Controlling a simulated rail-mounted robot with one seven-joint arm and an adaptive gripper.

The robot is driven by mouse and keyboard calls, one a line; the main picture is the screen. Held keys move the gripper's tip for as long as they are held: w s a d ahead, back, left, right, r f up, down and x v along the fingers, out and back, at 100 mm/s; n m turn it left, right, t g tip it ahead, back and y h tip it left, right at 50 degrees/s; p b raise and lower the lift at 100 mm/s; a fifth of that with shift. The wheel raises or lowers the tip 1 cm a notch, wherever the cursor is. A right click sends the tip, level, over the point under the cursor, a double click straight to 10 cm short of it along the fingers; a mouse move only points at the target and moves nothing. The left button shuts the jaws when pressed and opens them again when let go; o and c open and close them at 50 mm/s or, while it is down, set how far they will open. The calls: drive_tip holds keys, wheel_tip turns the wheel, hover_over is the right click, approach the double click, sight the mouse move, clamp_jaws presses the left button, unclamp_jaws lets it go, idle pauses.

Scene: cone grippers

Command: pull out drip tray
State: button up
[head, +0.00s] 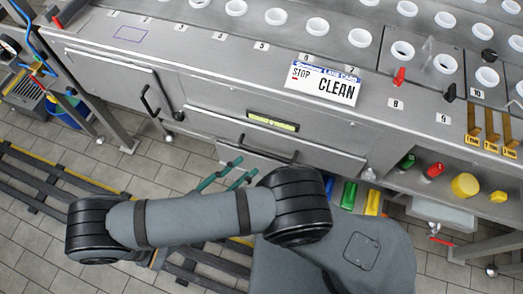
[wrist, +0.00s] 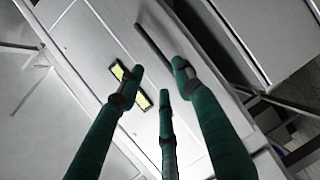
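The grey metal front of the machine has a wide panel with a black bar handle (head: 268,149), below a yellow-green display (head: 272,121). I take this panel (head: 215,128) to be the drip tray's front, but cannot be sure. My gripper (head: 245,167) has green fingers and is just below and left of that handle in the head view. In the wrist view my gripper (wrist: 160,80) shows three fingers spread apart with nothing between them. A dark bar (wrist: 154,44), likely the handle, lies beyond the fingertips. The display (wrist: 140,98) is partly hidden by the fingers.
A second black handle (head: 150,103) is on the left panel. A STOP CLEAN sign (head: 324,84) stands on the counter edge. A shelf at the right holds red, green and yellow items (head: 465,185). Dark rails (head: 60,180) cross the tiled floor at the left.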

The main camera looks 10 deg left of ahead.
sight(265, 154)
drive_tip(key=p+x, duration=0.1)
drive_tip(key=x, duration=0.7)
drive_tip(key=shift+f, duration=0.1)
drive_tip(key=shift+c, duration=0.7)
drive_tip(key=c, duration=0.7)
clamp_jaws()
